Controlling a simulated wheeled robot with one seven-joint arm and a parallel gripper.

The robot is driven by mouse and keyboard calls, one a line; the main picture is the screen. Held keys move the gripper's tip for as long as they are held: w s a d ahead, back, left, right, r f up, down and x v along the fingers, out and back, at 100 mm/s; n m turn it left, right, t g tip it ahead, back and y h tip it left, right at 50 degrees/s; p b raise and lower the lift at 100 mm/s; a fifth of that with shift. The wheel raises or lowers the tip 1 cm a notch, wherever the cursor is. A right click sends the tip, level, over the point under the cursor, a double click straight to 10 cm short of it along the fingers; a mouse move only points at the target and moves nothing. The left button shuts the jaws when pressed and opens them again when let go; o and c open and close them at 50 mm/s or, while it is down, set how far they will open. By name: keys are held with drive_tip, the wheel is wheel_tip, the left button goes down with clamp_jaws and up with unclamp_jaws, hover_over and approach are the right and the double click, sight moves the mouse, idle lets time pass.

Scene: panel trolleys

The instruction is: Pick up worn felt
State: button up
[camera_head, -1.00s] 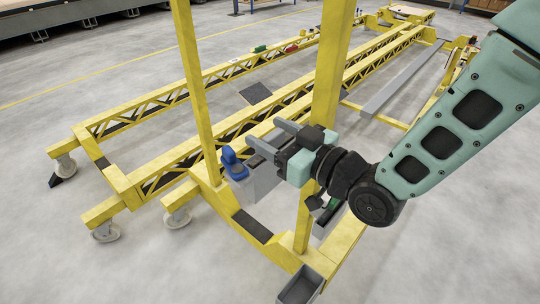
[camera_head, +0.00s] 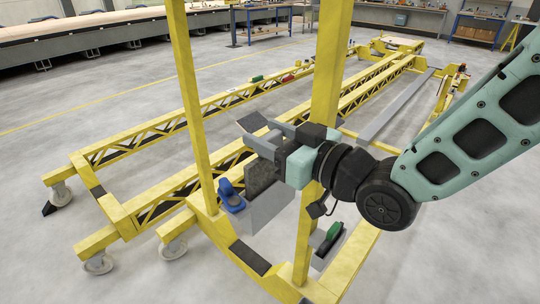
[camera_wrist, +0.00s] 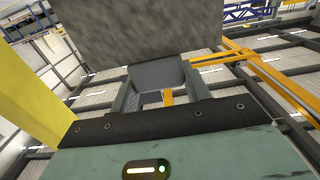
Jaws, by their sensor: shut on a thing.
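The worn felt is a dark grey, mottled, flat piece (camera_head: 262,172) standing on edge below my gripper (camera_head: 262,142) in the head view. It fills the top middle of the wrist view as a rough grey slab (camera_wrist: 150,30). My gripper is shut on its upper edge. A smooth light grey holder or panel (camera_head: 272,208) lies just below and beside the felt; it partly overlaps it, so I cannot tell whether they touch.
Yellow trolley posts (camera_head: 330,70) and (camera_head: 190,100) stand close to my gripper. A blue item (camera_head: 231,196) sits left of the felt, and a green-handled tool (camera_head: 330,236) lies below right. A dark square plate (camera_head: 252,122) lies behind. Open floor (camera_head: 80,275) is at the left.

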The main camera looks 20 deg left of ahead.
wheel_tip(320, 180, up, 12)
drive_tip(key=shift+f, duration=0.25)
drive_tip(key=shift+r+p, duration=0.8)
drive_tip(key=shift+r, duration=0.35)
idle(0.4)
wheel_tip(320, 180, up, 13)
drive_tip(key=p, duration=0.9)
drive_tip(key=shift+p, duration=0.35)
idle(1.0)
drive_tip(key=shift+d+f, duration=0.1)
drive_tip(key=shift+f, duration=0.1)
